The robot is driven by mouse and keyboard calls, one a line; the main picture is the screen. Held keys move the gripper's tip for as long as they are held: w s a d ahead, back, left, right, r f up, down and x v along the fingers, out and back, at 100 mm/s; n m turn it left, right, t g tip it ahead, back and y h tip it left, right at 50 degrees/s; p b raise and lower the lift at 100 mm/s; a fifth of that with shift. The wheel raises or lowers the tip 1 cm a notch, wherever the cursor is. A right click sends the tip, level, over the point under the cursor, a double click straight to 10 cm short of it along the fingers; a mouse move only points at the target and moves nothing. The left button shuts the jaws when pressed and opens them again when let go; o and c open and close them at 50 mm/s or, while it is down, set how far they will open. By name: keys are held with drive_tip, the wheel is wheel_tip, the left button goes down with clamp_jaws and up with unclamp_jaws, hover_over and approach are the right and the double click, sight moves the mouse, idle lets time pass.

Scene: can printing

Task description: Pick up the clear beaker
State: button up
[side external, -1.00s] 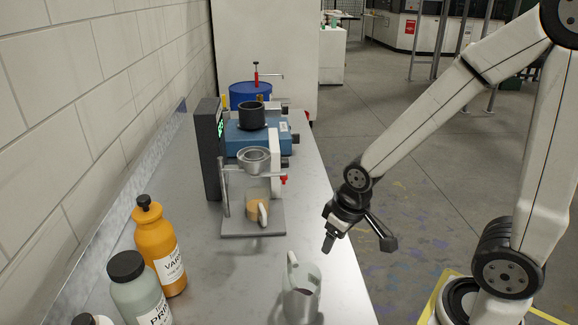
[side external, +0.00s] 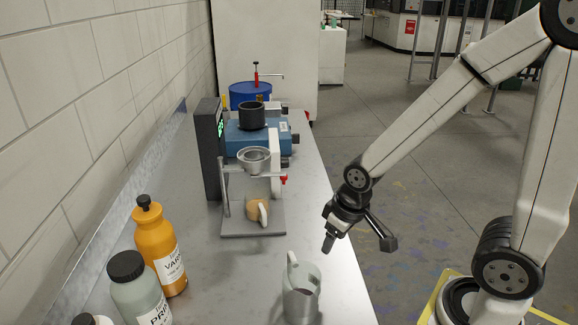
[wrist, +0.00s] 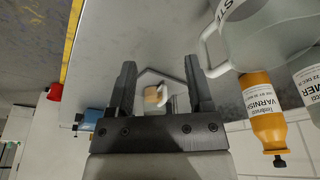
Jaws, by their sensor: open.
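The clear beaker (side external: 301,298) stands on the grey bench near its front right edge, with a handle at its upper left in the side view. In the wrist view it is large at the upper right (wrist: 275,35), cut off by the frame, with a white label and its handle toward my gripper. My gripper (side external: 330,241) hangs beyond the bench's right edge, above and behind the beaker in the side view, apart from it. In the wrist view its two fingers (wrist: 160,75) are spread with nothing gripped.
A small tan cup (side external: 254,211) sits on a metal stand (side external: 240,227) beyond the beaker. An orange varnish bottle (side external: 160,250) and a grey-green bottle (side external: 138,290) stand at the left. A blue device (side external: 260,138) is farther back. Bare bench lies between bottles and beaker.

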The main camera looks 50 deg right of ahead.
drive_tip(key=o, duration=0.3)
drive_tip(key=m+t, duration=0.2)
drive_tip(key=m, duration=0.4)
hover_over(263, 206)
drive_tip(key=s, duration=0.3)
drive_tip(key=shift+w+f, duration=0.7)
drive_tip(key=shift+x, duration=2.6)
drive_tip(key=shift+d, duration=0.1)
clamp_jaws()
